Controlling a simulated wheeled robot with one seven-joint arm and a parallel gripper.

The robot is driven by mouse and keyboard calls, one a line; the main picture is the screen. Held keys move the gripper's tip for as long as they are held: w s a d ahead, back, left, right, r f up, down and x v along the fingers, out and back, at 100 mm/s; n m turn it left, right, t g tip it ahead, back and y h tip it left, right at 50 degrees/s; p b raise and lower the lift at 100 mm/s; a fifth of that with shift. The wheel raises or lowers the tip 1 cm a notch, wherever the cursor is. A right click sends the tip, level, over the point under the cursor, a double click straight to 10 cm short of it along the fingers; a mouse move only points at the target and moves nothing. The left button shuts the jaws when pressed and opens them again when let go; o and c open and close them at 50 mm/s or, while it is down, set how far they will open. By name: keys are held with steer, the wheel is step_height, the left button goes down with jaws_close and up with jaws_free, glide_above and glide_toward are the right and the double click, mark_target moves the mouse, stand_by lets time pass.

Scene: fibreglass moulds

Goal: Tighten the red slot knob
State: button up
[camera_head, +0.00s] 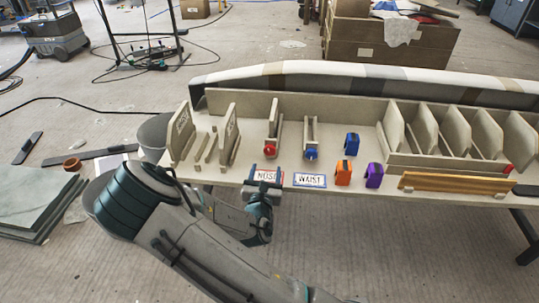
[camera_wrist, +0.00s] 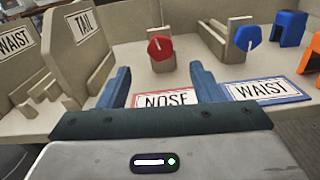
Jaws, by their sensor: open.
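The red slot knob (camera_head: 270,149) sits on the front end of a narrow beige slot fixture on the bench, behind the red-bordered NOSE label (camera_head: 268,175). In the wrist view the red knob (camera_wrist: 160,47) is a faceted knob on a short upright, ahead of my gripper and between the lines of its fingers. My gripper (camera_wrist: 160,85) is open and empty, with its two blue fingers spread apart. It does not touch the knob. In the head view my gripper is at the bench's front edge, partly hidden by my own arm.
A blue knob (camera_head: 311,154) on a similar slot stands to the right, behind the WAIST label (camera_head: 310,180). Orange (camera_head: 343,173), purple (camera_head: 374,175) and blue (camera_head: 351,144) clips stand further right. Upright boards marked TAIL (camera_wrist: 84,24) and WAIST (camera_wrist: 15,42) stand left.

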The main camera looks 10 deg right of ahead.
mark_target(270, 152)
steer(key=b+x, duration=0.2)
steer(key=x, duration=0.7)
steer(key=c, duration=1)
